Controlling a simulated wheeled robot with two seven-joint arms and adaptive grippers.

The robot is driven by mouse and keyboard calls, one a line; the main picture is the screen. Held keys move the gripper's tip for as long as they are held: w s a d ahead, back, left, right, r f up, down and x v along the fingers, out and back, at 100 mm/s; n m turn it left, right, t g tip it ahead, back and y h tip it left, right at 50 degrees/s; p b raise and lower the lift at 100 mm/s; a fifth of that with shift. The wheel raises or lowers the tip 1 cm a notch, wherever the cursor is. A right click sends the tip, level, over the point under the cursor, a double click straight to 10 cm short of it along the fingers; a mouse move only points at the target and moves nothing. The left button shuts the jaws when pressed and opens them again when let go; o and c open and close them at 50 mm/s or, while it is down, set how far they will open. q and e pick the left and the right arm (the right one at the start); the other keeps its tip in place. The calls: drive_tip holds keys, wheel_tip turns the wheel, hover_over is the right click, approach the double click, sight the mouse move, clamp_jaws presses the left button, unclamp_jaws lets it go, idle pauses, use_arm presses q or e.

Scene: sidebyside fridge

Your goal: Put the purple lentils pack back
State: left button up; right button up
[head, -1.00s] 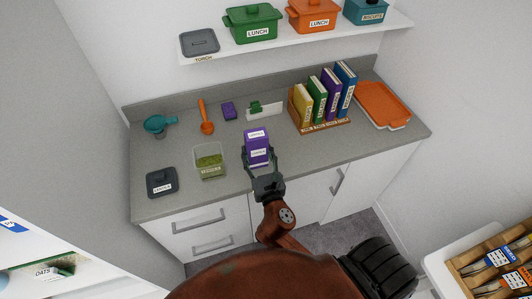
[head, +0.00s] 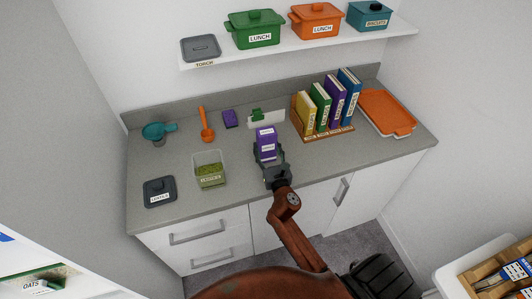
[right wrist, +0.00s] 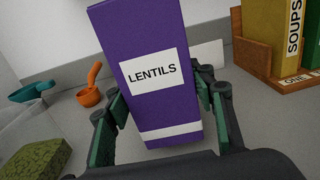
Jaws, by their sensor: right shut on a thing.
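The purple lentils pack (head: 266,139) is upright over the counter, in front of a small white-and-green holder. Its white LENTILS label faces me in the right wrist view (right wrist: 152,75). My right gripper (head: 270,158) is shut on the pack; its fingers (right wrist: 160,125) sit on both sides of the pack's lower part. Whether the pack's base touches the counter I cannot tell. My left gripper is not in view.
On the counter (head: 225,208) stand a clear container with green contents (head: 209,172), a dark lid (head: 160,191), a teal cup (head: 157,132), an orange scoop (head: 207,128), a purple block (head: 230,118), a wooden book rack (head: 328,134) and an orange tray (head: 386,113). A shelf (head: 290,51) with pots hangs above.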

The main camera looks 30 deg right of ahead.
sight(269, 155)
drive_tip(key=shift+a+f, duration=0.1)
drive_tip(key=shift+f, duration=0.95)
drive_tip(key=shift+f+b, duration=0.3)
drive_tip(key=o, duration=1.5)
drive_tip(key=shift+o, duration=0.2)
drive_tip(key=v, duration=0.7)
drive_tip(key=shift+s+d+r, duration=0.15)
drive_tip(key=shift+s+d, duration=0.05)
drive_tip(key=shift+s, duration=0.3)
